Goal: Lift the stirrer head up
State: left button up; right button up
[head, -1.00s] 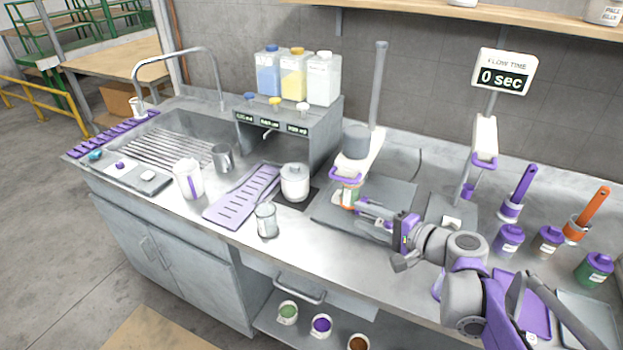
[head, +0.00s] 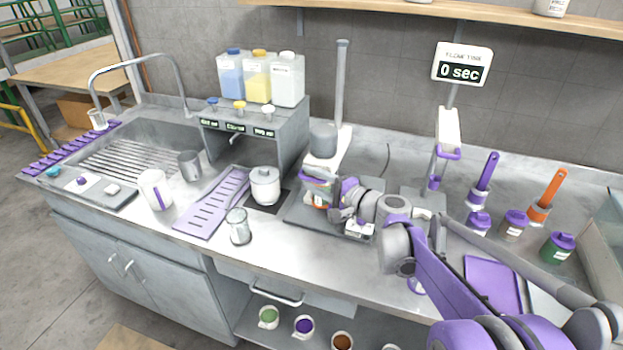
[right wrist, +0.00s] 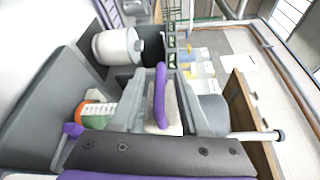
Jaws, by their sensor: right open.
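The stirrer stands on a dark base plate (head: 300,214) with a tall grey column (head: 341,85). Its head (head: 323,140) is a grey cylinder on a white arm with a purple handle at the front. My right gripper (head: 328,190) is at the front of the head and hides part of it. In the right wrist view the purple handle (right wrist: 160,95) lies between the two open fingers of the gripper (right wrist: 163,110); contact cannot be told. A container with orange and green markings (right wrist: 95,112) is beside the gripper, below the head. My left gripper is out of view.
A white lidded pot (head: 265,186) and a glass beaker (head: 239,227) stand left of the base plate. The flow-time stand (head: 449,130) and several capped bottles are to the right. A wall shelf (head: 400,15) runs above.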

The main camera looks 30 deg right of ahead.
grip_shut()
dwell(0.3)
jog(key=shift+a, duration=0.1)
dwell(1.1)
